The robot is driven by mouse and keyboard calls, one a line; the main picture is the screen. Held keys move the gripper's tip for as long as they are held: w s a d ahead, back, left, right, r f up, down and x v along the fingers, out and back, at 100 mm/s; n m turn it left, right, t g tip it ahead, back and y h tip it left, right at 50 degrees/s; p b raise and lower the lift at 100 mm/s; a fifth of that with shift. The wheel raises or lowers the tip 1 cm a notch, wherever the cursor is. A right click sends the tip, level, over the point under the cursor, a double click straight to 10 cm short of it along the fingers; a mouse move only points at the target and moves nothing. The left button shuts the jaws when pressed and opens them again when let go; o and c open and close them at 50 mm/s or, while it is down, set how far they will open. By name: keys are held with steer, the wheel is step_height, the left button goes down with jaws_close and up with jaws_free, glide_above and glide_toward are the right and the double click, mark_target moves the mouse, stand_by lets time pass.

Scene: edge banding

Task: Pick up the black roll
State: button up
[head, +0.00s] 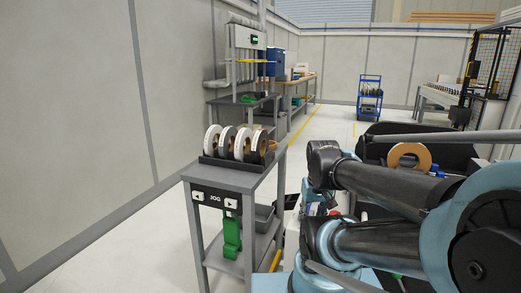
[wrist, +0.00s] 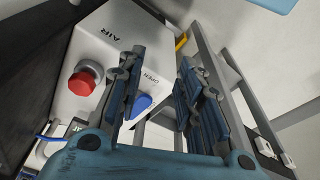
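Several edge-banding rolls stand upright in a row in a dark holder (head: 237,164) on top of a grey cart (head: 222,178) in the head view. Most have white faces. The rightmost one is a black roll (head: 258,148), partly overlapped by its white neighbour. My gripper (wrist: 160,60) shows in the wrist view with its two fingers spread apart and nothing held between them. No roll shows in the wrist view. I cannot make out the gripper in the head view, where my arm fills the right side, well apart from the rolls.
In the wrist view a white box with a red button (wrist: 82,83) and a blue knob (wrist: 142,103) lies behind the fingers. A blue cart (head: 370,90) stands far back. Open floor lies beyond the grey cart.

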steer(key=shift+o, duration=1.3)
step_height(320, 180, up, 35)
steer(key=m+g, duration=0.2)
steer(key=m, duration=0.3)
glide_above(260, 130)
steer(key=f, duration=1.1)
steer(key=shift+w+a+f, duration=0.1)
steer(key=shift+w+f, duration=0.1)
steer(key=shift+f, duration=0.05)
steer(key=shift+s+d+f, duration=0.1)
steer(key=shift+s+f, duration=0.05)
steer(key=shift+f, duration=1.25)
steer(key=shift+s+d+f, duration=0.1)
steer(key=shift+f, duration=1.3)
jaws_close()
